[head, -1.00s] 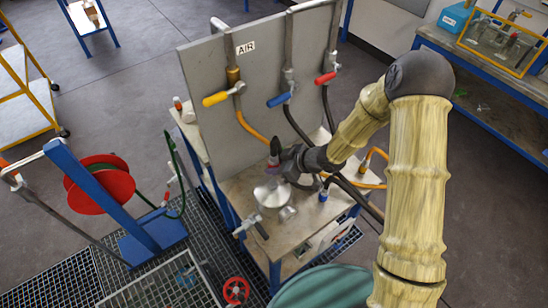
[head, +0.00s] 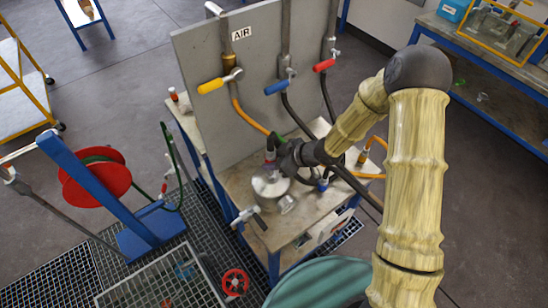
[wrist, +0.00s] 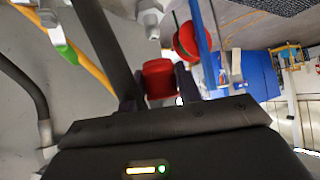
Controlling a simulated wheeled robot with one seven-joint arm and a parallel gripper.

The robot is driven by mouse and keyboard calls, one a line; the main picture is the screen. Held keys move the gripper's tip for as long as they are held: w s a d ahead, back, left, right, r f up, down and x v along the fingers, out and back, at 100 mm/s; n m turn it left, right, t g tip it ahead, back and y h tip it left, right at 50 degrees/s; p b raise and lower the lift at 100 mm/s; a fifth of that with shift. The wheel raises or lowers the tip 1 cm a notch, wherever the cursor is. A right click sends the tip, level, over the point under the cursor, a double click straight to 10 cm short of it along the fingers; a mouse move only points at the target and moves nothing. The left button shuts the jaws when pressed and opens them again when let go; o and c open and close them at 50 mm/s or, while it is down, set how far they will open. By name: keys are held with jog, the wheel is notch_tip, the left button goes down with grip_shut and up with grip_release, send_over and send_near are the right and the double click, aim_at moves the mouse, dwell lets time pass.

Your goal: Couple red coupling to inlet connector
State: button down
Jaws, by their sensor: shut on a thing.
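My gripper (head: 274,153) is shut on the red coupling (wrist: 160,78), which sits between the two dark fingers in the wrist view. In the head view the red coupling (head: 270,156) shows small beside the fingers, with a dark piece above it. It is just above or behind the round metal vessel (head: 268,186) on the bench. I cannot tell whether it touches the vessel. The inlet connector cannot be picked out for certain; a pale metal fitting (wrist: 150,14) shows beyond the coupling in the wrist view.
A grey panel labelled AIR carries yellow (head: 211,87), blue (head: 277,88) and red (head: 325,65) valve handles. Orange and dark hoses hang onto the bench (head: 235,178). A blue-ended connector (head: 322,185) stands right of the vessel. A red hose reel (head: 95,182) is at left.

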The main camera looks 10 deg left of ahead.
aim_at(271, 173)
jog(key=shift+a+f+b, duration=0.1)
jog(key=shift+f+b, duration=0.35)
jog(key=shift+f, duration=0.5)
jog(key=shift+s, duration=0.1)
dwell(0.4)
jog(key=shift+f+b, duration=1.3)
jog(key=shift+f, duration=0.5)
jog(key=c, duration=0.9)
grip_release()
